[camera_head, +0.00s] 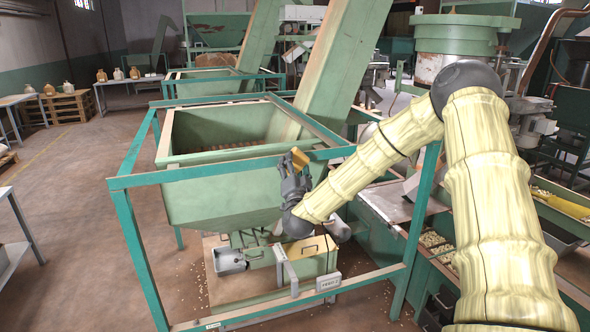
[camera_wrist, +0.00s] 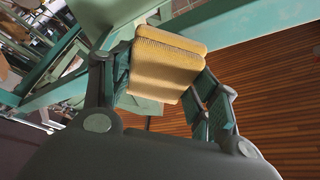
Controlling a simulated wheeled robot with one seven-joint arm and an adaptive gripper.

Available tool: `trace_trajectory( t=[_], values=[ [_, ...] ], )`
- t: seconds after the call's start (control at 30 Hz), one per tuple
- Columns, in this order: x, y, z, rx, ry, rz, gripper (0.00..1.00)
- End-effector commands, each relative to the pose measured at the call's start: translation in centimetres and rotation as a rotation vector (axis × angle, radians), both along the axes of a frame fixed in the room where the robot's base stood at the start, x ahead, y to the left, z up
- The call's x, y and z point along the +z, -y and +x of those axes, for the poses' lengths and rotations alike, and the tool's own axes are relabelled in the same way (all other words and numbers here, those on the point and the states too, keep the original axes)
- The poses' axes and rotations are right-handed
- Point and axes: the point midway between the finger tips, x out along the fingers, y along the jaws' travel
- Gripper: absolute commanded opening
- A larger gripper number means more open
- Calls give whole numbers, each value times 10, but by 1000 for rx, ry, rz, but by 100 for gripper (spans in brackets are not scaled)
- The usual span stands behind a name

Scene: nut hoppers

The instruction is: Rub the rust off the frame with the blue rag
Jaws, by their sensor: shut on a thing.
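My gripper (camera_head: 294,165) is shut on a yellow block (camera_head: 301,158), which looks like a sponge or pad. In the wrist view the yellow block (camera_wrist: 165,60) sits between my two fingers (camera_wrist: 160,85). The green frame (camera_head: 200,174) is a set of square rails around a pale green hopper (camera_head: 225,195). My gripper is by the frame's front top rail, near its right end; I cannot tell whether the block touches it. A green rail (camera_wrist: 265,15) passes behind the block in the wrist view. No blue rag shows, and I cannot make out a rust patch.
A sloping green chute (camera_head: 335,60) rises from the hopper. Below it stands a box with a metal tray (camera_head: 229,261). Machinery with a nut-filled trough (camera_head: 440,245) stands at the right. The floor (camera_head: 75,230) at the left is mostly open, with a table (camera_head: 15,250) at the edge.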

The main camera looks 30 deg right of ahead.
Motion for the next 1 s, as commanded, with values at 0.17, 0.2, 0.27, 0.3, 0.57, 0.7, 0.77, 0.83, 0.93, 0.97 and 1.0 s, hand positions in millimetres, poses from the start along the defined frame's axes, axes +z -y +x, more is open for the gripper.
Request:
trace_trajectory(
  t=[0.17,0.2,0.27,0.3,0.57,0.7,0.77,0.83,0.93,0.97,1.0],
  values=[
    [0,0,0,0,0,0,41],
    [0,0,0,0,0,0,41],
    [0,0,0,0,0,0,41],
    [0,0,0,0,0,0,41],
    [0,1,3,0,1,-1,41],
    [0,1,5,0,1,-1,41],
    [0,2,6,0,1,-1,41],
    [0,2,7,0,1,-1,41],
    [0,2,8,0,1,-1,41],
    [0,2,9,0,1,-1,41],
    [0,2,10,0,1,-1,41]
  ],
)
